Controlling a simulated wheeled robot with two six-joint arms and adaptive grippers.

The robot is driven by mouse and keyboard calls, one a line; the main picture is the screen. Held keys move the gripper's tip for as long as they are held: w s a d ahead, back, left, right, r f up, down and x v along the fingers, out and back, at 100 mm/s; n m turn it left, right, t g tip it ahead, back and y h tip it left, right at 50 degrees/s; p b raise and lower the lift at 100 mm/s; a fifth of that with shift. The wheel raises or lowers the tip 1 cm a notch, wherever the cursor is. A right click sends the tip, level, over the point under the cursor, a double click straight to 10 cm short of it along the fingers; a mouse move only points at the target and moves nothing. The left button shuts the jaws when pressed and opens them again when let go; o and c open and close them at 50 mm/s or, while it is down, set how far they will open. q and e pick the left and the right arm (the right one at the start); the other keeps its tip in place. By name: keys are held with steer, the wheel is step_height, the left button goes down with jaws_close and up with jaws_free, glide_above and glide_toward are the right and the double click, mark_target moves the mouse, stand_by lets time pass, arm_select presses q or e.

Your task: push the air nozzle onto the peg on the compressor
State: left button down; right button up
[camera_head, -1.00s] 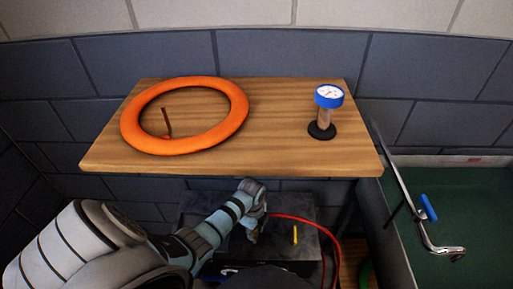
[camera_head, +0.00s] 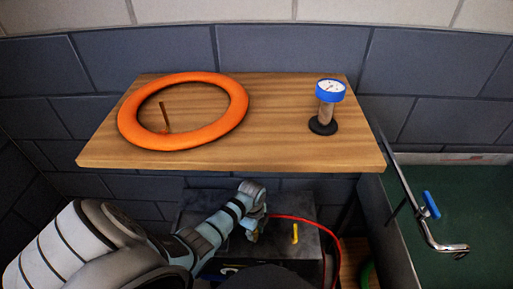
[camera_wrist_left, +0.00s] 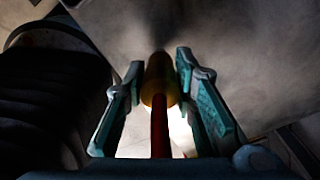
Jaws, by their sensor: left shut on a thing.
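My left gripper (camera_head: 252,234) is low over the grey compressor (camera_head: 308,243), below the front edge of the wooden shelf. In the left wrist view its two teal fingers (camera_wrist_left: 160,85) are on either side of the yellow air nozzle (camera_wrist_left: 157,78) and hold it. A red hose (camera_wrist_left: 159,132) runs from the nozzle towards the wrist. In the head view the nozzle is mostly hidden by the gripper. A yellow peg (camera_head: 295,233) stands on the compressor top, to the right of the gripper and apart from it. My right gripper is not in view.
The wooden shelf (camera_head: 270,150) overhangs behind the gripper. It carries an orange ring (camera_head: 230,124) and a blue-rimmed gauge (camera_head: 330,91) on a stand. The red hose (camera_head: 318,229) arcs around behind the peg. A metal bar with a blue lever (camera_head: 431,205) is at the right.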

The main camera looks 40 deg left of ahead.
arm_select(q)
steer(key=shift+f+b, duration=0.5)
steer(key=shift+f, duration=0.3)
steer(key=c, duration=1.2)
jaws_free()
steer(key=shift+c, duration=0.2)
steer(key=shift+r, duration=0.25)
step_height(320, 180, up, 12)
steer(key=shift+d+f, duration=0.1)
